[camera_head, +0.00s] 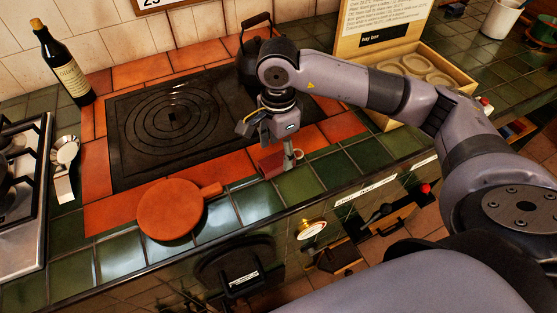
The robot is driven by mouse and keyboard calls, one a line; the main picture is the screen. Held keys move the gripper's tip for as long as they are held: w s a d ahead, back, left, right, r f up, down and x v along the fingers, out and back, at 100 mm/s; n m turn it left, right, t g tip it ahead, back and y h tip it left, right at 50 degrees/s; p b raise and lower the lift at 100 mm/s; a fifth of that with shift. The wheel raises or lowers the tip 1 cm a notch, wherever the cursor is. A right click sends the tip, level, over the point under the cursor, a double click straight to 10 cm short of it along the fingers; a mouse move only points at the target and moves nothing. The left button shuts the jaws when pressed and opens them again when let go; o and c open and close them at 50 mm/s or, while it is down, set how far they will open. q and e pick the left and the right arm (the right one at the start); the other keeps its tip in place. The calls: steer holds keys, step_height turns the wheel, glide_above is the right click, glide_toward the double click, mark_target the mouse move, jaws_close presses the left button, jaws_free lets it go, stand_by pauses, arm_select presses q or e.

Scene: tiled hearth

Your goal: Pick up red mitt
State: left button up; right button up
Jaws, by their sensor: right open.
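My right gripper (268,143) is over the front edge of the tiled counter, pointing down, with its fingers apart. A small dull-red thing (268,162) lies just below and between the fingers, partly hidden by them; it may be the red mitt, but its shape is hard to make out. I cannot tell whether a finger touches it. A flat, round orange-red piece (170,211) with a short stub (211,190) lies at the counter's front edge, left of the gripper. My left gripper is not in view.
A black hotplate (150,140) with rings lies behind, framed by orange tiles. A dark kettle (255,50) stands behind my right gripper. A wine bottle (63,70) stands at the back left. A wooden box (415,75) is at the right. Green tiles at front left are clear.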

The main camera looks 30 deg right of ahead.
mark_target(278, 159)
steer(key=f, duration=0.3)
steer(key=f+p, duration=0.1)
steer(key=f, duration=0.1)
steer(key=shift+w+d, duration=0.2)
steer(key=shift+w, duration=0.2)
steer(key=shift+c, duration=0.3)
steer(key=c, duration=0.8)
